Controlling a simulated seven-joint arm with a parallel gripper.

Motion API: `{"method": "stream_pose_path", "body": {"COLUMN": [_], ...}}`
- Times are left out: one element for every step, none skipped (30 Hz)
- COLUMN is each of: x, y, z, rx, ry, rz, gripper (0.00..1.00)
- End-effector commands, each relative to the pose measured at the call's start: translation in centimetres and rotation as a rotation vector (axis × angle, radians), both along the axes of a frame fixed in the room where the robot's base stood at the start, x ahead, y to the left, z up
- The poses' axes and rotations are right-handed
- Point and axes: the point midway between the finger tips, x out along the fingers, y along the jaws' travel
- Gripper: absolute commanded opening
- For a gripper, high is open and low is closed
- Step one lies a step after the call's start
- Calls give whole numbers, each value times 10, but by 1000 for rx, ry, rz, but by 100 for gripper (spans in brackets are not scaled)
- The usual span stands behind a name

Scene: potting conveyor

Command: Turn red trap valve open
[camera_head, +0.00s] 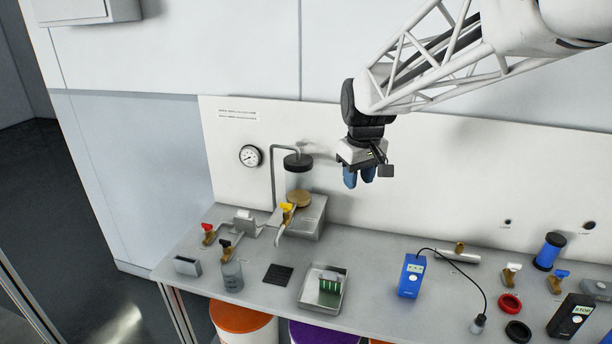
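The red trap valve (208,234) is a small brass valve with a red handle, on pipework at the left end of the bench. Its exact handle angle is too small to tell. My gripper (360,179) has blue fingertips and hangs in the air above the middle of the bench, well to the right of the red valve and higher. A narrow gap shows between the fingertips and nothing is held.
A yellow-handled valve (288,210) and a black-handled valve (225,249) are near the red one. A glass bottle (232,277), a grey box (187,266) and a tray (309,292) stand in front. A gauge (250,156) and upright pipe (272,177) are behind.

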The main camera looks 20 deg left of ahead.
Motion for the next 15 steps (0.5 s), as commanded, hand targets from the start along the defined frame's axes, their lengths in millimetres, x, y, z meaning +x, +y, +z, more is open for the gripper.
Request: {"method": "stream_pose_path", "body": {"x": [9,13,19,23,27,33,36,40,45,48,52,56,60,63,66], "y": [15,22,33,41,49,60,68,76,87,96,104,115,124,133,144], "z": [-4,-6,-8,-10,-13,-15,-18,-20,-23,-26,-29,-33,-36,-38,-43], "rx": [-3,-5,-6,-9,-10,-12,-13,-15,-17,-19,-20,-22,-24,-26,-27], "ry": [5,6,9,10,12,14,16,18,20,22,23,25,27,28,32], "rz": [26,41,61,76,91,111,125,140,161,175,189,209,225,240,258], "gripper": [37,37,37,37,37,37,37,37,37,37,37,37,37,37,37]}}
